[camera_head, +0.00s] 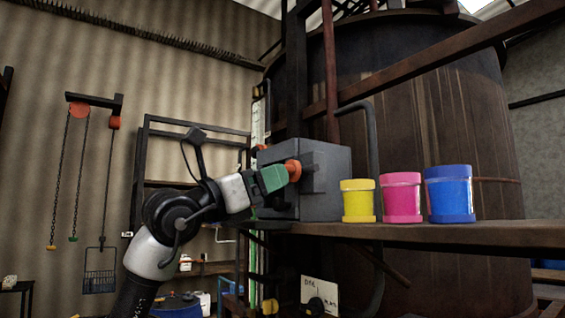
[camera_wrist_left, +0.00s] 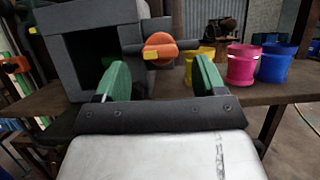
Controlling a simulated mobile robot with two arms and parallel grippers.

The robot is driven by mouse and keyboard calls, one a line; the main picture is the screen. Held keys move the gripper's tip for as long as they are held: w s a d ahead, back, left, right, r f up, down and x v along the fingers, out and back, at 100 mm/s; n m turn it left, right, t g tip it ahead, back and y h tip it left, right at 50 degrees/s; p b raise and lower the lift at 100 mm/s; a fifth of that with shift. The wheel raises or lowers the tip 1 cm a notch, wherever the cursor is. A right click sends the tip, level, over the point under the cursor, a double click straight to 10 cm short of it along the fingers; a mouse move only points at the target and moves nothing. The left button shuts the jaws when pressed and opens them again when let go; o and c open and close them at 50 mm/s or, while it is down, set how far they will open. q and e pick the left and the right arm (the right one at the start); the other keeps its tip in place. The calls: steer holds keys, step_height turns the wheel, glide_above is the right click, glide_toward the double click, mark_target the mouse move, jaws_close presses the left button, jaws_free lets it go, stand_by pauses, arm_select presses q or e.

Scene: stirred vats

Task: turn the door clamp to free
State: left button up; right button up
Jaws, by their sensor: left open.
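The door clamp is an orange round knob (camera_head: 293,170) with a yellow mark, on the side of a dark grey box (camera_head: 330,185). In the left wrist view the knob (camera_wrist_left: 161,43) sits on a dark bar, its yellow mark pointing left, and the box (camera_wrist_left: 55,58) shows a dark opening left of it. My left gripper (camera_head: 274,178) has green fingers and is close to the knob. In the left wrist view the fingers (camera_wrist_left: 163,79) are apart, with the knob just beyond and between them. Contact with the knob cannot be told from the head view. My right gripper is not seen.
The box stands on a shelf (camera_head: 440,234). Yellow (camera_head: 358,201), pink (camera_head: 401,198) and blue (camera_head: 449,194) tubs stand to its right. A large brown vat (camera_head: 430,120) rises behind.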

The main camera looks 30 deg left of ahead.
mark_target(290, 171)
arm_select(q)
steer(key=p+x, duration=0.1)
steer(key=x, duration=0.2)
steer(key=shift+w+d+r, duration=0.15)
steer(key=shift+w+r, duration=0.05)
steer(key=shift+r, duration=0.05)
steer(key=shift+w+d, duration=0.1)
steer(key=shift+w, duration=0.15)
steer(key=shift+c, duration=0.4)
steer(key=c, duration=0.8)
steer(key=shift+c, duration=0.2)
